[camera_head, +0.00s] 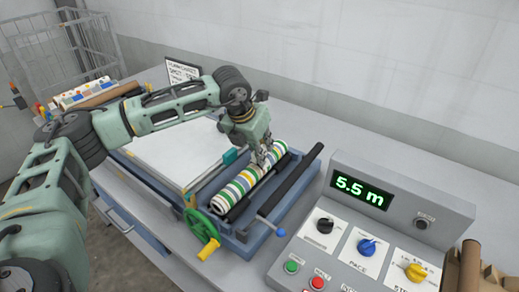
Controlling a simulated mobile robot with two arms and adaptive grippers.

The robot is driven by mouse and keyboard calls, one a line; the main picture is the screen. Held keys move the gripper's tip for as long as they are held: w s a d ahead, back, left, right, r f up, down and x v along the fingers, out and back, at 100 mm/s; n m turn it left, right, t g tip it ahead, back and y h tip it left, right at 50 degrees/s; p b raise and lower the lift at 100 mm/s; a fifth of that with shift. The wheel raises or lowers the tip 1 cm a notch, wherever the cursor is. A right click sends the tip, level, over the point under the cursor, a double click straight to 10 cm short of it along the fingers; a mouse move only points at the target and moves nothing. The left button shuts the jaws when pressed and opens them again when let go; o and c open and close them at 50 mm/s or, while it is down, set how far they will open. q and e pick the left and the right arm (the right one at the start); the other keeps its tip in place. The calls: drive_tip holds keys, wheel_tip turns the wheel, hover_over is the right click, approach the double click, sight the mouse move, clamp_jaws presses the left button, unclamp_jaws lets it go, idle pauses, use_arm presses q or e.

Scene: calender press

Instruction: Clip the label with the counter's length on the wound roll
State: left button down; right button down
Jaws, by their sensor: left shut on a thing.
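The counter display (361,192) reads 5.5 m in green digits. My left gripper (264,158) points down at the roll's far end and is shut on a small pale thing, which looks like the label. The fingers mostly hide it, so I cannot read it or tell whether it touches the roll. My right gripper is not in view.
A dark bar (287,191) runs beside the roll. A green crank wheel with a yellow handle (206,250) is at the front. The control panel (345,235) has several knobs and buttons. A white sheet (172,152) lies left of the roll. A sign (182,72) stands behind my left arm.

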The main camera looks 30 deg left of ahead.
use_arm(q)
drive_tip(key=shift+f, duration=0.3)
drive_tip(key=c, duration=1.6)
unclamp_jaws()
drive_tip(key=shift+o, duration=0.2)
drive_tip(key=shift+r, duration=0.1)
drive_tip(key=v, duration=1.2)
